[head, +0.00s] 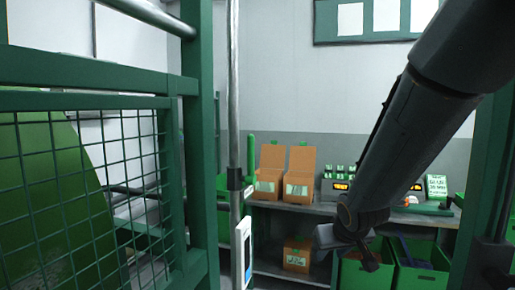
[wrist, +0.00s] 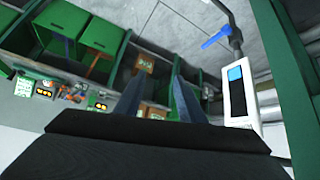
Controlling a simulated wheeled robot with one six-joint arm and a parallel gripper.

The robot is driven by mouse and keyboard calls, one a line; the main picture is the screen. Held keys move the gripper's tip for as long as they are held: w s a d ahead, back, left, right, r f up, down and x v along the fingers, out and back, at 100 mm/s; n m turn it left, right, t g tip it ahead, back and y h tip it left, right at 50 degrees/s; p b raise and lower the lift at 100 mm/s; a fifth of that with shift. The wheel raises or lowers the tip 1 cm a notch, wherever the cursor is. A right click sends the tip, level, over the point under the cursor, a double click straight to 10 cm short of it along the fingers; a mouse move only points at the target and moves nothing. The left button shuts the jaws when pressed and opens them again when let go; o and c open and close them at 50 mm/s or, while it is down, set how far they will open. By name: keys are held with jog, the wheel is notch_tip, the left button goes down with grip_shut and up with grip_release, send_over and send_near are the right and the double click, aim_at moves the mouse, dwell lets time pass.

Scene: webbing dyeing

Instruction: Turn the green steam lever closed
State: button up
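A slim upright green bar (head: 251,155) stands just right of the vertical steel pipe (head: 234,90) in the head view. It may be the green steam lever, but I cannot tell for sure. My gripper (head: 348,248) points down at the right, well apart from the bar and pipe. In the wrist view my gripper (wrist: 158,80) shows two separated dark fingers with nothing between them. A blue lever handle (wrist: 216,38) shows on a pipe fitting at the top right of that view. No green lever can be made out clearly there.
A green mesh guard (head: 85,100) fills the left. A white device with a blue screen (head: 243,255) hangs by the pipe and also shows in the wrist view (wrist: 240,95). Behind are a bench with cardboard boxes (head: 300,170) and green bins (head: 365,272) below.

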aim_at(251, 147)
jog(key=w+a+r+n+t+y, duration=0.3)
jog(key=w+a+r+y, duration=0.1)
jog(key=w+r, duration=0.55)
jog(key=w+a+r+n+t+y, duration=0.2)
jog(key=w+a+r+t+y, duration=0.15)
jog(key=w+r, duration=0.65)
jog(key=s+a+r+n+g+y, duration=0.75)
jog(key=s+n+g+y, duration=0.2)
jog(key=g+y, duration=0.2)
jog(key=shift+n+h, duration=0.45)
jog(key=shift+h, duration=0.05)
jog(key=a, duration=0.2)
jog(key=w+a+p, duration=0.1)
jog(key=a, duration=0.1)
jog(key=w+a, duration=0.1)
jog(key=a, duration=0.1)
jog(key=shift+a, duration=0.35)
grip_shut()
